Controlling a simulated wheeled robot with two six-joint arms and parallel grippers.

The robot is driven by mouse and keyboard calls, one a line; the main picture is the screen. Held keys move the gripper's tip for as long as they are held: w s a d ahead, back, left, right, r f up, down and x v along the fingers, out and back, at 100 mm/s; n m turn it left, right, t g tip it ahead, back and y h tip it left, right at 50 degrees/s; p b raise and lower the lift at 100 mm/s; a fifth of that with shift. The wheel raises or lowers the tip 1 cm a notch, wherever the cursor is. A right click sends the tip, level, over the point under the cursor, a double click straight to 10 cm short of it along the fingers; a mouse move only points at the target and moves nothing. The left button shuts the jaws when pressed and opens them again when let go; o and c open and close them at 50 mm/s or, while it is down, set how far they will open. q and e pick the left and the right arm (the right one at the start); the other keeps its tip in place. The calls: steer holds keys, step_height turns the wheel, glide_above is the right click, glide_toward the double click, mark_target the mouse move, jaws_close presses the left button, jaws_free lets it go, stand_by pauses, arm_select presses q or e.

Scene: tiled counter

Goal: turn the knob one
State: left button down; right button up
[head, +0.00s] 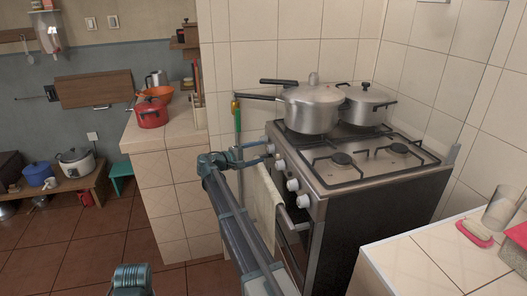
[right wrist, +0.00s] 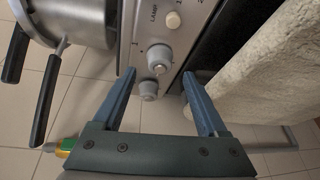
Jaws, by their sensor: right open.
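The stove (head: 370,165) stands at the right in the head view, with a row of light grey knobs (head: 292,184) on its front panel. My right gripper (head: 267,153) is at the far left end of this panel. In the right wrist view, my right gripper (right wrist: 158,77) is open, with one finger on each side of a round grey knob (right wrist: 158,57). A second grey knob (right wrist: 148,90) shows just below it. A "1" mark is printed on the panel near the upper knob. Finger contact cannot be told.
A pressure cooker (head: 312,108) and a lidded pot (head: 366,103) stand on the burners. A cream towel (head: 264,203) hangs at the stove front, close to my right arm. A tiled counter (head: 165,180) with a red pot (head: 151,113) stands left of the stove.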

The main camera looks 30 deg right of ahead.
steer(key=s+a+r+p, duration=0.1)
steer(key=a, duration=0.9)
steer(key=shift+s+r, duration=0.15)
steer(key=shift+s, duration=0.1)
jaws_close()
stand_by(1.3)
